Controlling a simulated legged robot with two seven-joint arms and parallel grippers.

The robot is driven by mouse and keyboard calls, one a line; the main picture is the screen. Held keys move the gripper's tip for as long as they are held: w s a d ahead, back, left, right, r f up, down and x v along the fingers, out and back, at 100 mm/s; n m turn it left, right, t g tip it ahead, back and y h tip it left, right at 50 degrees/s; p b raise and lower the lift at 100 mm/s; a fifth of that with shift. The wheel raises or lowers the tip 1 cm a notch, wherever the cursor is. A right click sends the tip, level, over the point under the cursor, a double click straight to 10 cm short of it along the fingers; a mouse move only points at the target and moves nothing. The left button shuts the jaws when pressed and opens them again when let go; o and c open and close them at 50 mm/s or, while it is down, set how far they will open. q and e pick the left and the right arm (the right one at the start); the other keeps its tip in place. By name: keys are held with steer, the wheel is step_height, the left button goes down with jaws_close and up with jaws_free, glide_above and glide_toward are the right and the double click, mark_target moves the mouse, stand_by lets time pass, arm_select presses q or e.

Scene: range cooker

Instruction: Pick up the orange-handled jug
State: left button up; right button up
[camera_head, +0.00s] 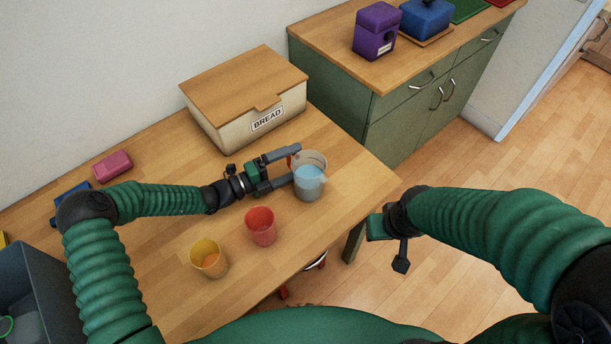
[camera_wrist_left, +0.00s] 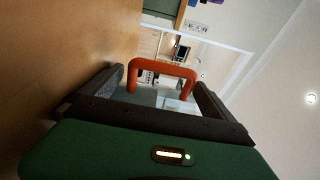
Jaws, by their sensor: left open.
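The jug (camera_head: 309,178) is clear, holds pale blue contents and stands upright on the wooden table. Its orange handle (camera_wrist_left: 162,68) faces my left gripper and shows between the two fingers in the left wrist view; in the head view it is mostly hidden by the fingers. My left gripper (camera_head: 295,164) is open, low over the table, its fingers reaching to either side of the handle. I cannot tell whether they touch it. My right gripper (camera_head: 388,238) hangs beyond the table's right edge, away from the jug; its jaws do not show clearly.
A red cup (camera_head: 261,226) and a yellow cup (camera_head: 208,258) stand in front of my left forearm. A bread box (camera_head: 245,100) is behind it. A pink block (camera_head: 112,165) lies at the back left. A dark bin (camera_head: 40,270) is at far left. The table's right end is clear.

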mark_target(304, 158)
arm_select(q)
steer(key=x, duration=0.3)
steer(key=shift+w+d+f, duration=0.1)
steer(key=shift+w+d, duration=0.15)
steer(key=shift+d, duration=0.1)
steer(key=shift+s, duration=0.1)
steer(key=c, duration=2)
steer(key=shift+o, duration=0.2)
step_height(304, 158, up, 10)
steer(key=p, duration=0.1)
steer(key=shift+p, duration=0.3)
